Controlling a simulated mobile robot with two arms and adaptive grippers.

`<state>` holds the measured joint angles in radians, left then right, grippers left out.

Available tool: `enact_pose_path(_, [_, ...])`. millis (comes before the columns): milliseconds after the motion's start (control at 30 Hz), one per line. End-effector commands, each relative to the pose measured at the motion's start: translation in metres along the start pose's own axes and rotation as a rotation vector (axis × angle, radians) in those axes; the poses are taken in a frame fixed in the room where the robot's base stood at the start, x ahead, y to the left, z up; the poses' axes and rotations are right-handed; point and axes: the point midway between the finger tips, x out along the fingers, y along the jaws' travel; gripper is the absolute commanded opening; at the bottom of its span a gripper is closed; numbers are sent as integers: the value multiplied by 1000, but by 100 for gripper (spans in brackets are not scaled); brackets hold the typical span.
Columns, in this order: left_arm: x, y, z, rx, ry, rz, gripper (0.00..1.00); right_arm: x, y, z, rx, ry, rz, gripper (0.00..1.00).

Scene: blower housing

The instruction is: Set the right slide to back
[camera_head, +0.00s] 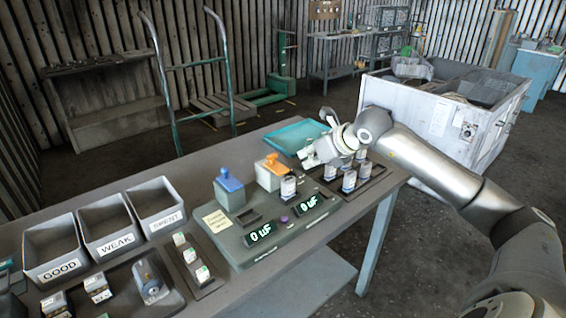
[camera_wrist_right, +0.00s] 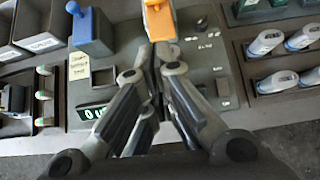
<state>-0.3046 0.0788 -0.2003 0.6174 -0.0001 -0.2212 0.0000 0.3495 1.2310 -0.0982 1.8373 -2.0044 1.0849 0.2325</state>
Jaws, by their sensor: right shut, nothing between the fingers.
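The tester (camera_head: 270,235) stands on the table with two displays that read 0 uF. At its back are a slide with a blue handle (camera_head: 229,181) on the left and a right slide with an orange handle (camera_head: 272,165). In the wrist view the orange handle (camera_wrist_right: 160,22) lies just beyond my fingertips; I cannot tell whether they touch it. My right gripper (camera_head: 305,160) is shut and empty, to the right of the orange handle in the head view; its fingers (camera_wrist_right: 157,58) meet in the wrist view. My left gripper is out of view.
Several more stand in a dark tray (camera_head: 376,178) at the right. Grey bins (camera_head: 52,250) marked GOOD and WEAK are at the left. A teal tray (camera_head: 290,137) lies behind.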

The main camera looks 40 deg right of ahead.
Motion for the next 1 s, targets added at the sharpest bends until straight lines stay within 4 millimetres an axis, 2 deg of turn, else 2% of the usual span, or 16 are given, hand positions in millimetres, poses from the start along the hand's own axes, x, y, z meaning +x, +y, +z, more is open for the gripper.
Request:
enact_pose_path(167, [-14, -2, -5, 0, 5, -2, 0, 20, 2, 4, 3, 0, 5, 0])
enact_pose_path(600, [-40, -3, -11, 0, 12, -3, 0, 95, 2, 3, 3, 1, 2, 0])
enact_pose_path(800, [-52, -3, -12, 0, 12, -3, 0, 111, 1, 20, 1, -2, 1, 0])
enact_pose_path(1000, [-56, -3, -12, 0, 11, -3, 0, 121, 1, 27, 0, 0, 1, 0])
